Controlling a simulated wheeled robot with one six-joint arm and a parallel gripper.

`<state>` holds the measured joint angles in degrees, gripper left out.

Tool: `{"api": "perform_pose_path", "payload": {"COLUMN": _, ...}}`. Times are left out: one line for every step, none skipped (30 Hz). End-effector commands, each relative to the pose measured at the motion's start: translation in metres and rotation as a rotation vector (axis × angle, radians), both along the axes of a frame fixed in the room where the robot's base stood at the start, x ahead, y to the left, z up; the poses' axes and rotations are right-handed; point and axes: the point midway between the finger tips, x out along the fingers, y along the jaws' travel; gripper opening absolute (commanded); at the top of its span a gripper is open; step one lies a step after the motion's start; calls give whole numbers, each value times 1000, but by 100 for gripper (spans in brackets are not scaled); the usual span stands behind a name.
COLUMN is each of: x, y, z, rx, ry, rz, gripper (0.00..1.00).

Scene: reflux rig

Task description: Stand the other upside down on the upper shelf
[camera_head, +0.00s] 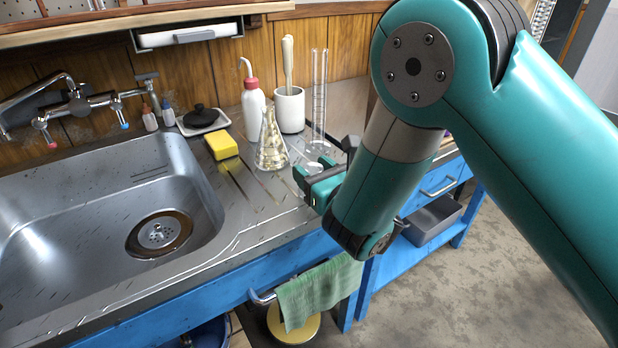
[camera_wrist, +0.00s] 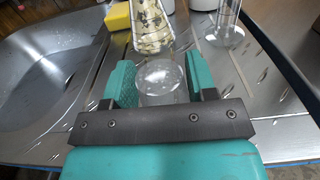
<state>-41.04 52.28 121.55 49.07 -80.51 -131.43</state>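My gripper (camera_head: 318,182) is low over the metal counter, right of the conical flask. In the wrist view its two teal fingers (camera_wrist: 161,84) flank a clear glass vessel (camera_wrist: 160,80) whose round end fills the gap between them. The glass seems touched on both sides; its lower part is hidden by the gripper bar, and I cannot tell whether it rests on the counter. The wooden upper shelf (camera_head: 170,15) runs along the wall at the top left of the head view, and its top is mostly out of view.
A conical flask with pale pieces (camera_head: 271,145) and a tall glass cylinder (camera_head: 319,95) stand close behind my gripper. A wash bottle (camera_head: 253,108), mortar with pestle (camera_head: 290,110) and yellow sponge (camera_head: 221,145) are nearby. The sink (camera_head: 70,200) lies left; a green towel (camera_head: 318,292) hangs in front.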

Motion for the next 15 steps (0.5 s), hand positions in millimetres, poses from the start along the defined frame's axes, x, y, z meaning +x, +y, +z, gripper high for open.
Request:
{"api": "perform_pose_path", "payload": {"x": 0, "y": -1, "z": 1, "rx": 2, "ry": 0, "rz": -2, "gripper": 40}}
{"api": "perform_pose_path", "payload": {"x": 0, "y": -1, "z": 1, "rx": 3, "ry": -1, "rz": -2, "gripper": 33}}
{"api": "perform_pose_path", "payload": {"x": 0, "y": -1, "z": 1, "rx": 3, "ry": -1, "rz": -1, "gripper": 29}}
{"api": "perform_pose_path", "payload": {"x": 0, "y": -1, "z": 1, "rx": 3, "ry": -1, "rz": -1, "gripper": 29}}
{"api": "perform_pose_path", "payload": {"x": 0, "y": 0, "z": 1, "rx": 3, "ry": -1, "rz": -1, "gripper": 29}}
{"api": "perform_pose_path", "payload": {"x": 0, "y": 0, "z": 1, "rx": 3, "ry": -1, "rz": 0, "gripper": 25}}
{"api": "perform_pose_path", "payload": {"x": 0, "y": 0, "z": 1, "rx": 3, "ry": -1, "rz": 0, "gripper": 25}}
{"api": "perform_pose_path", "payload": {"x": 0, "y": 0, "z": 1, "rx": 3, "ry": -1, "rz": 0, "gripper": 25}}
{"api": "perform_pose_path", "payload": {"x": 0, "y": 1, "z": 1, "rx": 3, "ry": -1, "rz": 1, "gripper": 25}}
{"api": "perform_pose_path", "payload": {"x": 0, "y": 1, "z": 1, "rx": 3, "ry": -1, "rz": 1, "gripper": 25}}
{"api": "perform_pose_path", "payload": {"x": 0, "y": 1, "z": 1, "rx": 3, "ry": -1, "rz": 1, "gripper": 25}}
{"api": "perform_pose_path", "payload": {"x": 0, "y": 1, "z": 1, "rx": 2, "ry": 0, "rz": 1, "gripper": 25}}
{"api": "perform_pose_path", "payload": {"x": 0, "y": 1, "z": 1, "rx": 2, "ry": 0, "rz": 2, "gripper": 25}}
{"api": "perform_pose_path", "payload": {"x": -1, "y": 1, "z": 1, "rx": 2, "ry": 0, "rz": 2, "gripper": 25}}
{"api": "perform_pose_path", "payload": {"x": -1, "y": 2, "z": 2, "rx": 2, "ry": 0, "rz": 2, "gripper": 25}}
